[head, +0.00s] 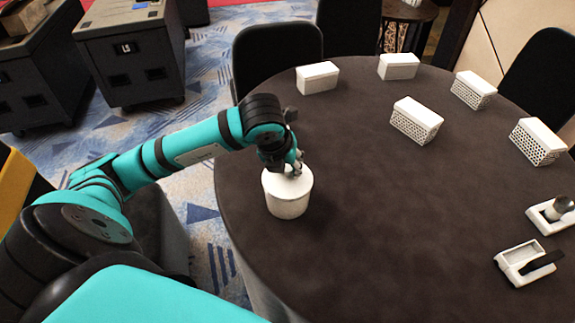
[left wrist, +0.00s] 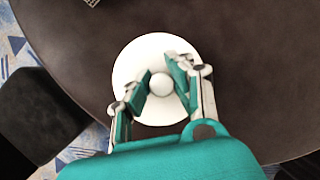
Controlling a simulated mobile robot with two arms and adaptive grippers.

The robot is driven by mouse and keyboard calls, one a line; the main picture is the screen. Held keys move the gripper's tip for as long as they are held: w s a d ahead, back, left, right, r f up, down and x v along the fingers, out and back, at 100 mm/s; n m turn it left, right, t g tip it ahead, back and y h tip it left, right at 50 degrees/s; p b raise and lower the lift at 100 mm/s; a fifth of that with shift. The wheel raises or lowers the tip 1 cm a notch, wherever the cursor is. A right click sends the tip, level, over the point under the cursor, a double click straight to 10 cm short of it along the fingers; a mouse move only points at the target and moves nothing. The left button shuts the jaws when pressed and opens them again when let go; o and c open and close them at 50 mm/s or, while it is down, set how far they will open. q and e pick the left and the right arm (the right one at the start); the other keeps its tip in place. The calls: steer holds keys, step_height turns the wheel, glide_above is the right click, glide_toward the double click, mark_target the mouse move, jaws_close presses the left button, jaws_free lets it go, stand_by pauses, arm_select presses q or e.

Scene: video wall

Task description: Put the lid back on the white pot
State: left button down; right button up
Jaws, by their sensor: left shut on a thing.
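The white pot (head: 288,203) stands upright near the left edge of the round dark table. Its white lid (head: 277,183) is at the pot's top and looks level; I cannot tell whether it is fully seated. In the left wrist view the lid (left wrist: 150,55) is a white disc with a round knob (left wrist: 160,84) in its middle. My left gripper (head: 293,166) is above the lid, with its fingers shut on the knob. It also shows in the left wrist view (left wrist: 161,86), a finger on each side of the knob. The pot's body is hidden under the lid there. My right gripper is not in view.
Several white perforated boxes (head: 416,120) stand across the far and right parts of the table (head: 350,220). Two small white holders (head: 525,262) with dark-handled items are at the right edge. Black chairs (head: 275,55) surround the table. The table's middle is clear.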

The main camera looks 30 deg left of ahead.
arm_select(q)
steer(key=shift+b, duration=0.3)
stand_by(0.4)
stand_by(0.3)
steer(key=c, duration=0.6)
jaws_free()
steer(key=shift+r+p, duration=2.15)
steer(key=shift+r, duration=1.35)
jaws_close()
